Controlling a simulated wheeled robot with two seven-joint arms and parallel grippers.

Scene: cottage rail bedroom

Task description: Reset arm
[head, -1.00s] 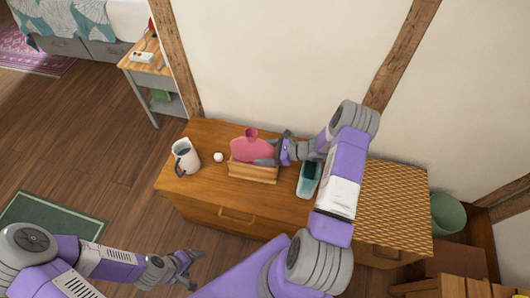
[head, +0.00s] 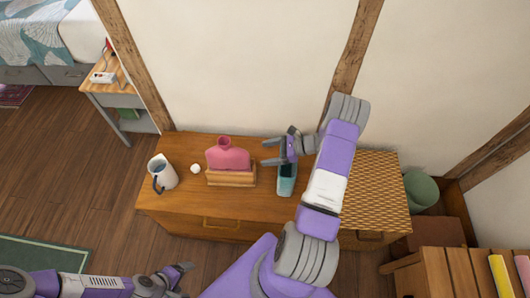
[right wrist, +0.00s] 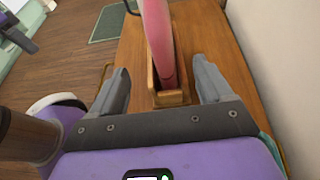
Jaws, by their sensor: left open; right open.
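My right gripper (head: 270,152) is open and empty above the wooden cabinet, just right of a pink bottle (head: 228,155). My left gripper (head: 186,276) is open and empty, low over the floor in front of the cabinet.
On the cabinet (head: 270,205) are a white mug (head: 163,174), a small white ball (head: 196,168) and a teal-and-grey item (head: 287,180) under my right forearm. A woven panel (head: 370,190) covers its right end. A green bin (head: 421,189) stands right. A wooden piece (head: 450,272) is at lower right.

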